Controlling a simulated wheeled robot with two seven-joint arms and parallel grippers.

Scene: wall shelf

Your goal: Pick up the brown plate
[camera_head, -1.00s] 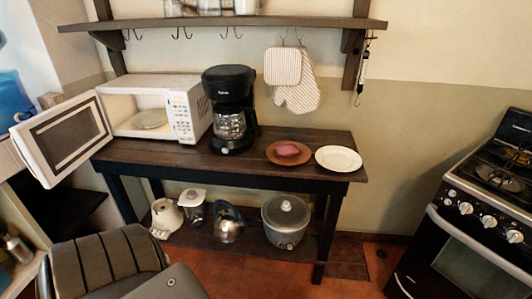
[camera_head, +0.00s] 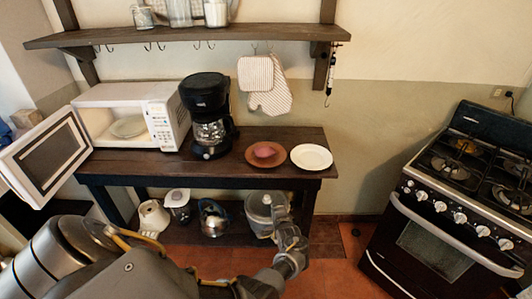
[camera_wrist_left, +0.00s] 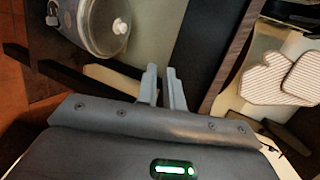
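The brown plate does not show in that view. My right gripper is not in view.
A white plate (camera_head: 311,157) sits right of the brown plate. A black coffee maker (camera_head: 208,113) and an open-doored microwave (camera_head: 135,118) stand left. The table edge (camera_head: 190,175) and lidded pot (camera_head: 262,213) are near my gripper. A stove (camera_head: 450,205) stands right.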

